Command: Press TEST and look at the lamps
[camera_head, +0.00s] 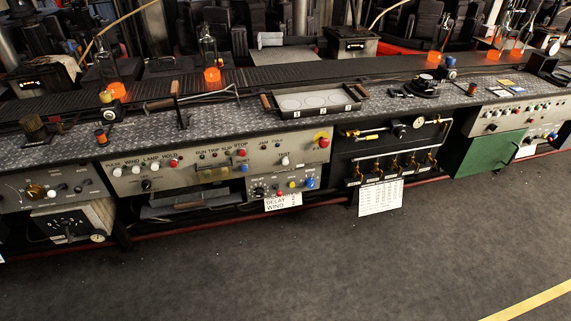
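A grey control panel (221,176) is set in the front of the long bench. On its right part, a small label that seems to read TEST sits above a white button (285,161). Small lamps marked JAM (264,148) and HOLD (277,146) are above it; both look dark. Further left, small lamps (214,155) sit under the labels RUN, TRIP and SLIP, next to a red STOP button (240,153). They are too small to tell whether any is lit. Neither of my grippers is in view.
A yellow-and-red knob (321,142) is right of the white button. A smaller box with coloured buttons (283,187) is below. A tray (341,104) lies on the bench top. Glowing orange glass (212,76) stands behind. The floor (300,260) in front is clear.

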